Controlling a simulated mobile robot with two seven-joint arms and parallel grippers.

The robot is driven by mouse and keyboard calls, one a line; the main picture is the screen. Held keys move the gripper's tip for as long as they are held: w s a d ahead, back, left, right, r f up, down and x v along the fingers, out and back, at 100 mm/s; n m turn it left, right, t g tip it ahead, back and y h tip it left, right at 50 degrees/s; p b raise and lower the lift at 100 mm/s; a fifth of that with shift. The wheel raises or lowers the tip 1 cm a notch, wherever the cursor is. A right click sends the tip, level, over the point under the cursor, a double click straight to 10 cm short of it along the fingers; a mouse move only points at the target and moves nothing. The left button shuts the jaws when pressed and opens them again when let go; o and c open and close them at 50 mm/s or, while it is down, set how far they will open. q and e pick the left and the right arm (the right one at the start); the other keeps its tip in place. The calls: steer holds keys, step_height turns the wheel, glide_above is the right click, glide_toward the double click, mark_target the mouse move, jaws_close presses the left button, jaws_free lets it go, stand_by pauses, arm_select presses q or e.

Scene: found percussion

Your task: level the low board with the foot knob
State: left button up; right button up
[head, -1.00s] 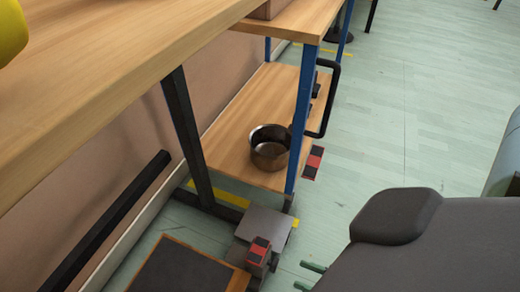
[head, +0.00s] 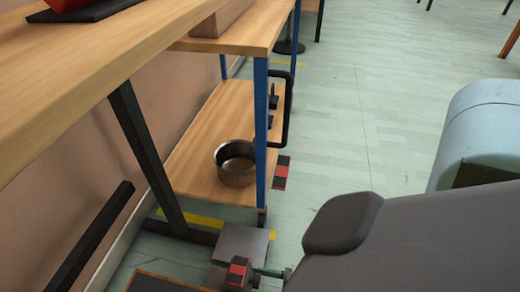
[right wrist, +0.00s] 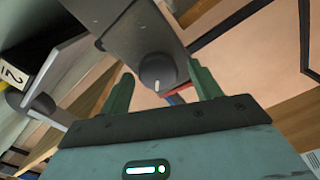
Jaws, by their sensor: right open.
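The low board (head: 160,284), dark on top with a wooden edge, shows only partly at the bottom of the head view. A grey foot block with a red and black marker (head: 237,268) stands at its right end. In the right wrist view, a dark round foot knob (right wrist: 157,72) with a white mark sits on a grey housing. My right gripper (right wrist: 165,88) is open, with its green fingers either side of the knob in that view; contact cannot be told. In the head view its fingers (head: 268,272) are beside the foot block. My left gripper is out of view.
A shelf cart with a blue post (head: 261,130) holds a metal pot (head: 235,163) on its lower wooden shelf.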

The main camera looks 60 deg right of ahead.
steer(key=shift+w, duration=0.1)
steer(key=c, duration=1)
steer(key=shift+o, duration=0.2)
steer(key=shift+n, duration=0.3)
steer(key=shift+n, duration=10.8)
